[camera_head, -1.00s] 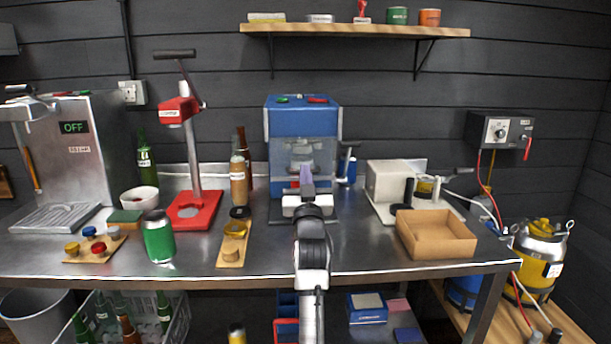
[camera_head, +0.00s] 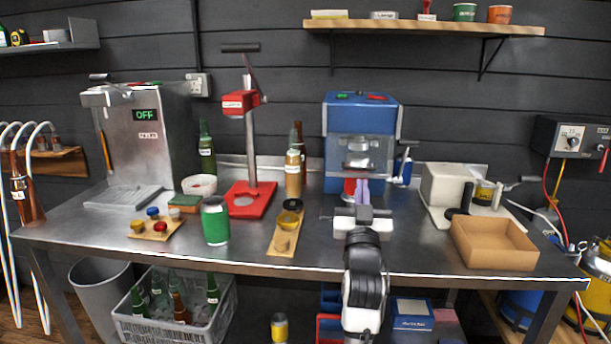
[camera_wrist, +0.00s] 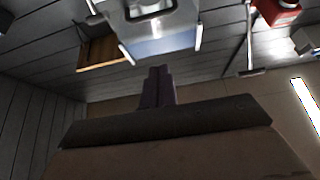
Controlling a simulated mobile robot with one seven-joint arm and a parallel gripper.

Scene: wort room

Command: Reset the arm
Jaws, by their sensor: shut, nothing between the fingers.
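My gripper (camera_head: 362,191) is raised in front of the blue machine (camera_head: 361,112) with the clear guard, at the middle of the bench. Its two purple fingers are together with nothing between them. In the wrist view the fingers (camera_wrist: 158,88) point up, and the blue machine shows upside down beyond them. My arm reaches up from the bottom of the head view and hides part of the bench's front edge.
The steel bench (camera_head: 340,236) carries a red capping press (camera_head: 249,200), a green can (camera_head: 215,222), bottles and a wooden board (camera_head: 284,240) to the left. A cardboard box (camera_head: 494,243) stands to the right. A crate of bottles (camera_head: 170,330) is below.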

